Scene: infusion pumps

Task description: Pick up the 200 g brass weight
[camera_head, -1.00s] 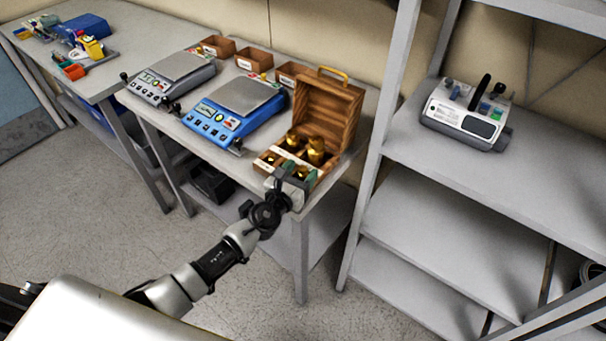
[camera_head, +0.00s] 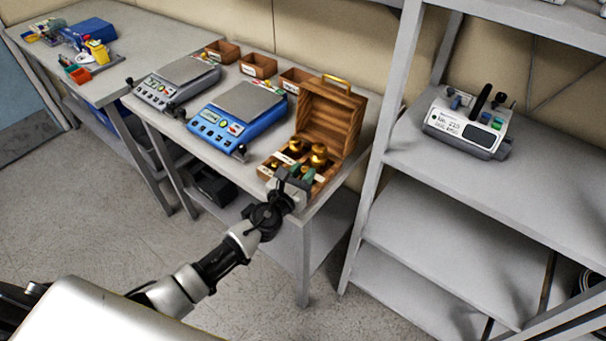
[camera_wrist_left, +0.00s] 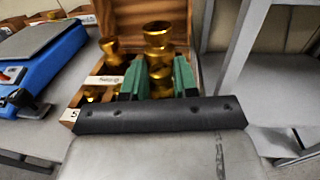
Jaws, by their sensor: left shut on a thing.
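The open wooden weight box (camera_head: 333,120) stands at the right end of the table, lid up, with several brass weights inside. Two larger brass weights (camera_head: 319,154) (camera_head: 297,145) show there. My left gripper (camera_head: 297,174) is over the box's front right part. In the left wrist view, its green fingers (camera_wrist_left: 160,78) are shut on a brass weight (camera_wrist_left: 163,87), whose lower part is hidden. I cannot read which weight it is, or tell whether it is lifted clear. A taller brass weight (camera_wrist_left: 157,40) stands just behind. My right gripper is not in view.
A blue scale (camera_head: 236,116) stands left of the box, with a grey scale (camera_head: 172,84) farther left. Small wooden bins (camera_head: 258,65) line the back. A shelf rack (camera_head: 450,190) with a white device (camera_head: 468,128) is close on the right.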

